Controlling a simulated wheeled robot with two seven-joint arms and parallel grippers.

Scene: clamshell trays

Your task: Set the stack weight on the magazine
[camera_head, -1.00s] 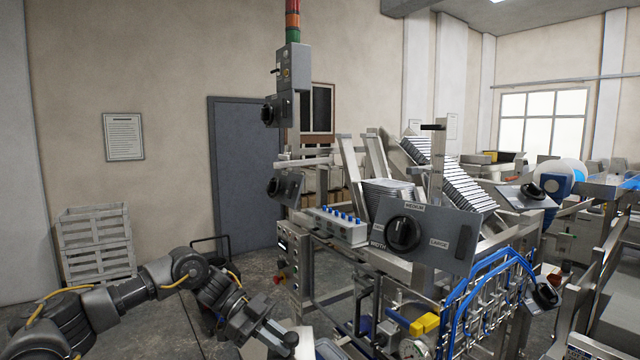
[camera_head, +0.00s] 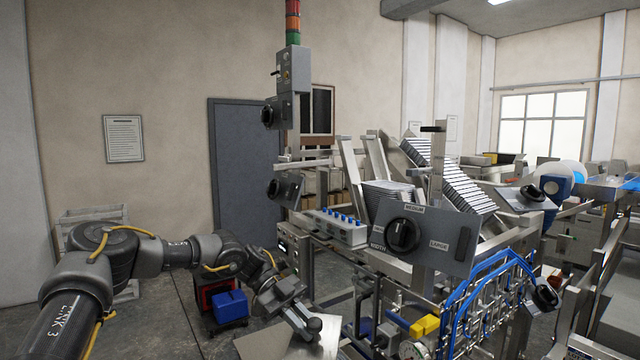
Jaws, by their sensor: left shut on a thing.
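My left gripper (camera_head: 298,314) is low in the picture, left of the machine, and shut on a dark part with a round black knob (camera_head: 315,325), which I take to be the stack weight. A pale flat plate (camera_head: 272,340) shows just below it; I cannot tell whether it belongs to the weight. The magazine (camera_head: 352,175), with slanted metal uprights, stands on the machine up and to the right of the gripper. A stack of trays (camera_head: 388,192) sits in it, partly hidden by a control panel. The gripper is apart from the magazine. My right gripper is not in view.
The control panel (camera_head: 440,232) with a black knob stands in front of the magazine. A box with blue buttons (camera_head: 338,228) is to its left. A sloped row of trays (camera_head: 458,180) lies to its right. A signal tower (camera_head: 293,25) rises behind. Blue hoses (camera_head: 485,272) run along the front.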

